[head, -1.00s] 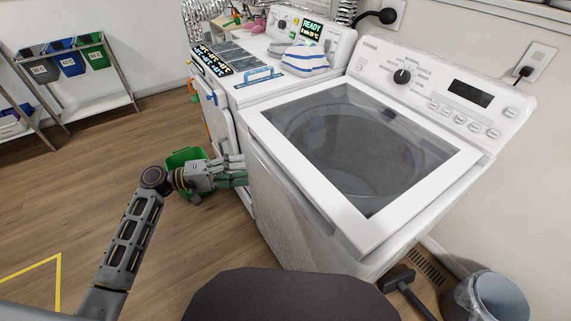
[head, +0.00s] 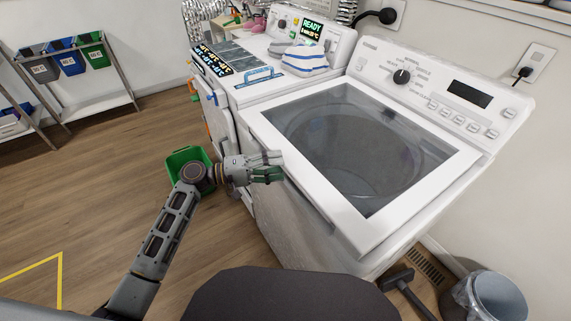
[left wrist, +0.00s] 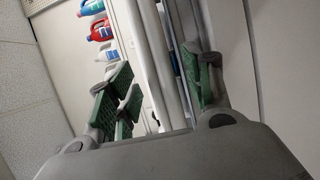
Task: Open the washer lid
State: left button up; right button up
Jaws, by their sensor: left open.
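The white washer (head: 480,105) stands at the right, with a knob and display panel at its back. Its lid (head: 352,222), a white frame around a dark glass window, lies shut over the drum. My left gripper (head: 270,166) is open and empty at the lid's left front edge, with its fingertips overlapping the edge in the head view. I cannot tell whether they touch it. In the left wrist view the green-padded fingers (left wrist: 163,88) are spread, with long white edges showing between them. My right gripper is not in view.
A second white machine (head: 240,95) with a striped cloth (head: 305,62) on top stands left of the washer. A green bin (head: 187,157) is on the floor behind my left arm. A grey bin (head: 497,297) stands at the lower right.

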aim_at(285, 165)
pick_arm(q)
jog(key=shift+x, duration=1.7)
grip_shut()
